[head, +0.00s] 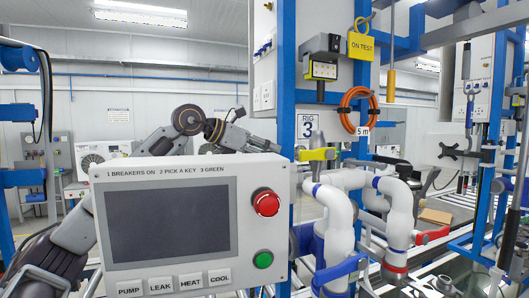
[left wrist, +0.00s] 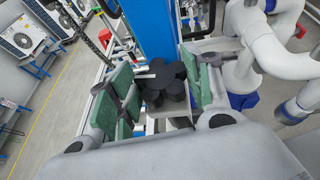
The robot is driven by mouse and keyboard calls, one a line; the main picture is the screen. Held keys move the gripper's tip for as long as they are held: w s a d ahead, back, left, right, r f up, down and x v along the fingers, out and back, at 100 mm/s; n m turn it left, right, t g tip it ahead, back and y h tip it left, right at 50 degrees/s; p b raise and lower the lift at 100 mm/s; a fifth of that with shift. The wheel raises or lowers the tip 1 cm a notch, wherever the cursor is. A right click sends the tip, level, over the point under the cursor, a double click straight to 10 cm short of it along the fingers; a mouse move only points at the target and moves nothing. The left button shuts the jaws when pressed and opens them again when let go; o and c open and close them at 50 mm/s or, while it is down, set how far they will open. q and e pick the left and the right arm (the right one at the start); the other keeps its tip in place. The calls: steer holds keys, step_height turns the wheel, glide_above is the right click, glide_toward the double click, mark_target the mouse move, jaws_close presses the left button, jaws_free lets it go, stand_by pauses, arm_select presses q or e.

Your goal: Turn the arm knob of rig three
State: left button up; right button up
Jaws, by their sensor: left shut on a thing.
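A black lobed knob (left wrist: 166,78), which I take for the arm knob, shows in the left wrist view close to a blue post. My left gripper (left wrist: 164,92) is around it, with green-padded fingers on both sides, shut on it. In the head view my left gripper (head: 243,137) is behind the top edge of the control panel (head: 281,187), and the knob cannot be made out there. My right gripper is not in view.
The panel carries a dark screen (head: 168,219), a red button (head: 265,203), a green button (head: 263,259) and several labelled keys. White pipes (head: 337,222) with yellow, blue and red handles stand right of it. An orange hose coil (head: 358,108) hangs above.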

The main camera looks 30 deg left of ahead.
arm_select(q)
steer(key=shift+d+n+t+y, duration=0.1)
steer(key=shift+n+t+y, duration=0.5)
steer(key=shift+n+y, duration=0.5)
steer(key=o, duration=1)
steer(key=shift+r, duration=4.95)
steer(key=shift+c, duration=0.2)
